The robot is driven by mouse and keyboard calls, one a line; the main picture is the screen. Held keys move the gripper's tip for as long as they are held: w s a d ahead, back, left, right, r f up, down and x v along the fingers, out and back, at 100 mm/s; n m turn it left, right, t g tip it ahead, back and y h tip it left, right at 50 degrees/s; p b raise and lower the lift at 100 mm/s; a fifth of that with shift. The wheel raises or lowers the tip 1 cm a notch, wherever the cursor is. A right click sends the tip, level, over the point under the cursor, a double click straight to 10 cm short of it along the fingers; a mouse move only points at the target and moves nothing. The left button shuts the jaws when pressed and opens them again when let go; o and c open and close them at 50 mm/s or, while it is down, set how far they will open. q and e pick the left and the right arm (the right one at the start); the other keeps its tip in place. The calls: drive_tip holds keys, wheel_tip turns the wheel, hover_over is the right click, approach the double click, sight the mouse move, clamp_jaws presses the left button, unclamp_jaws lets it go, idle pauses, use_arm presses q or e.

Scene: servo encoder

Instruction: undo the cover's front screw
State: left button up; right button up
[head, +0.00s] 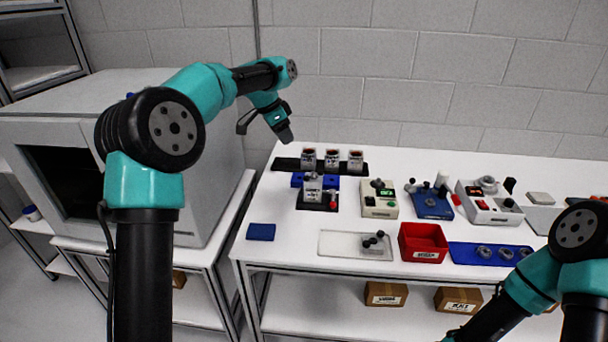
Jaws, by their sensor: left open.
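A small grey and white unit (313,189), likely the servo with its cover, stands on a dark fixture (318,205) at the left part of the white table. It is too small here to make out the cover's front screw. My left gripper (286,136) hangs in the air behind and above the unit, near the table's back left corner, apart from everything. It points down and is open, with nothing seen in it. My right arm comes in at the lower right, and its gripper is out of the picture.
Three similar units (331,158) stand on a black strip at the back. Right of the fixture are a beige device (380,199), a blue stand (432,204) and a red bin (422,241). A clear tray (342,244) and a blue pad (261,232) lie in front.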

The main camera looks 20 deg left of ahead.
sight(306, 177)
use_arm(q)
drive_tip(key=shift+f, duration=0.15)
drive_tip(key=x, duration=1.7)
drive_tip(key=shift+d, duration=0.15)
drive_tip(key=shift+c, duration=0.4)
clamp_jaws()
